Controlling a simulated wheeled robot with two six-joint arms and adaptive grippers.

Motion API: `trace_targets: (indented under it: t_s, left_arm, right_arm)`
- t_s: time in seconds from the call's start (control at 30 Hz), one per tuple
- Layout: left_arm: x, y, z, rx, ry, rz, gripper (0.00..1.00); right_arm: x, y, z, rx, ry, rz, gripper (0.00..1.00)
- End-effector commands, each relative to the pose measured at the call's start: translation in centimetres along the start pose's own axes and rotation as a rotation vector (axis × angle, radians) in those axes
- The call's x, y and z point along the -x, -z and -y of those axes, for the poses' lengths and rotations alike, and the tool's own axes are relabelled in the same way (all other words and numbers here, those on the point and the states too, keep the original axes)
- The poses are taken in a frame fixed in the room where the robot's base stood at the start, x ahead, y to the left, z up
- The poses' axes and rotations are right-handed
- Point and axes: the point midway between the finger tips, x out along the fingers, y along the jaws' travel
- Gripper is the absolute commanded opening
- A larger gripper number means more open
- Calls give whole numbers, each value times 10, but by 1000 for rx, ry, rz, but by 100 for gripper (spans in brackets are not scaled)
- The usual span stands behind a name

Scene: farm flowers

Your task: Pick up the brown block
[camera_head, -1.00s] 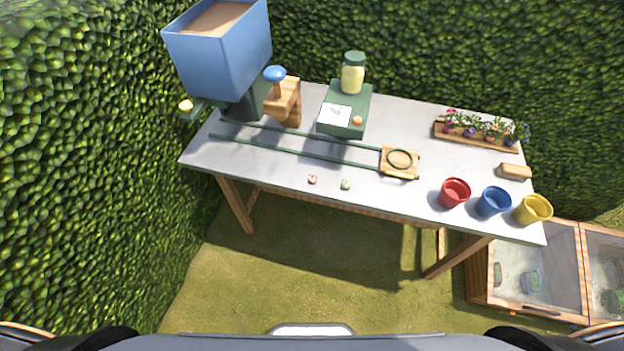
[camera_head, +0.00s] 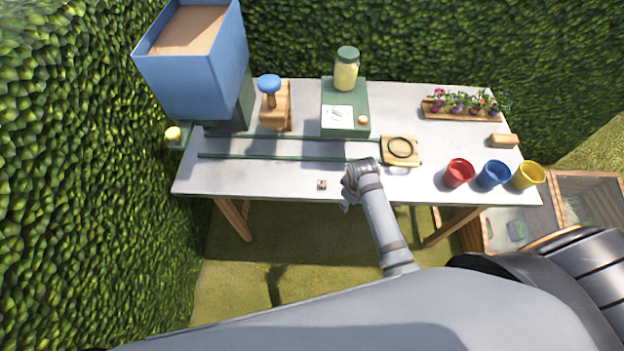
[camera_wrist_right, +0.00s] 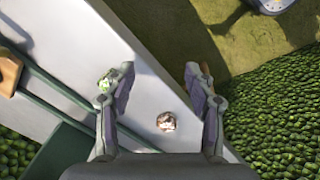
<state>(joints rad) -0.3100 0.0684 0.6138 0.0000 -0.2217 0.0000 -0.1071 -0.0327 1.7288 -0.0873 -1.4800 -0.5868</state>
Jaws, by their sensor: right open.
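A small brown, pale-marked block (camera_head: 321,184) lies near the front edge of the grey table (camera_head: 250,175). In the right wrist view the brown block (camera_wrist_right: 166,121) shows between the fingers, nearer the right finger and apart from both. My right gripper (camera_head: 347,200) is open and empty, just right of the block in the head view; its fingers also show in the wrist view (camera_wrist_right: 160,78). My left gripper is not in view.
Two green rails (camera_head: 290,157) run behind the block to a wooden square with a ring (camera_head: 401,151). Red (camera_head: 458,173), blue (camera_head: 493,175) and yellow (camera_head: 528,176) pots stand at the right. A tan block (camera_head: 503,140) lies behind them. A blue hopper (camera_head: 195,60) stands at the left.

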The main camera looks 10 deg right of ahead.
Motion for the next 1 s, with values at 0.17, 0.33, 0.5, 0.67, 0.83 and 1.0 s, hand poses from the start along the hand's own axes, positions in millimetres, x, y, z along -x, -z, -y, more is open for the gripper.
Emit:
trace_targets:
  t_s: [0.17, 0.33, 0.5, 0.67, 0.83, 1.0]
  left_arm:
    - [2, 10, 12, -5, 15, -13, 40]
    - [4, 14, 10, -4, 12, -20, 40]
    - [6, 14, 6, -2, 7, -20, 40]
    - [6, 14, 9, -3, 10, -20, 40]
    - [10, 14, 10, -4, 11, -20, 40]
    - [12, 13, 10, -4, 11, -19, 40]
  right_arm:
    - [20, 44, -4, 203, 43, 17, 55]
    - [51, 93, -5, 460, 97, 29, 55]
    - [82, 128, -3, 681, 142, 37, 55]
    - [86, 133, -2, 726, 153, 41, 55]
    - [62, 129, 1, 725, 154, 43, 55]
    - [38, 128, 4, 723, 152, 40, 55]
